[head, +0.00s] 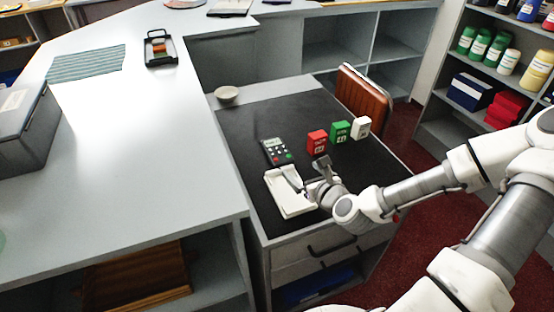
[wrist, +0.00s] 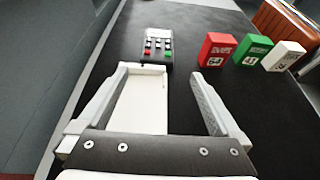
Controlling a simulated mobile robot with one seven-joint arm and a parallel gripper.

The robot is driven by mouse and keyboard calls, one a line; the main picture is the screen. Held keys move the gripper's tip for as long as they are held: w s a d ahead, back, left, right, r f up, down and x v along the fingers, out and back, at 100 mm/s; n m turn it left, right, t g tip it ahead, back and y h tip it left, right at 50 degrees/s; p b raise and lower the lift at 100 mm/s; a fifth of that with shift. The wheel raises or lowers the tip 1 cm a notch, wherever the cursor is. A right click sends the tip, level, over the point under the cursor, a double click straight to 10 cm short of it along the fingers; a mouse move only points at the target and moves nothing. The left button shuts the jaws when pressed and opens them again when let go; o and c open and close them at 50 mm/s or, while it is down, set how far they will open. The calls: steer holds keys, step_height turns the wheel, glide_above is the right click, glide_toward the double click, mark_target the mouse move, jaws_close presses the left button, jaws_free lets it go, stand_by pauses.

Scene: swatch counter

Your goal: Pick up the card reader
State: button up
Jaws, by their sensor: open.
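The card reader (head: 276,151) is a dark grey device with a keypad. It lies on the black mat (head: 245,122), just beyond a white tray (head: 290,205). In the wrist view the card reader (wrist: 157,47) is ahead of the fingers, with red, green and pale keys showing. My gripper (head: 309,173) is over the tray side of the mat. In the wrist view my gripper (wrist: 165,75) has its two fingers spread wide with nothing between them but the tray below. The card reader is apart from the fingers.
Red (head: 317,142), green (head: 340,132) and white (head: 361,127) numbered blocks stand in a row right of the card reader. A small bowl (head: 227,95) sits at the counter's back left. The mat's far part is clear.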

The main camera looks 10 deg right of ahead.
mark_target(279, 152)
steer(key=shift+w+a+f+b, duration=0.15)
steer(key=shift+f+b, duration=0.25)
steer(key=shift+b, duration=0.45)
steer(key=b+x, duration=0.1)
steer(key=x, duration=0.6)
steer(key=b+x, duration=0.2)
steer(key=x, duration=0.5)
steer(key=shift+w+a+r, duration=0.1)
steer(key=shift+w+a, duration=0.05)
steer(key=shift+w, duration=0.3)
steer(key=c, duration=1.3)
steer(key=shift+c, duration=0.3)
steer(key=shift+r, duration=0.1)
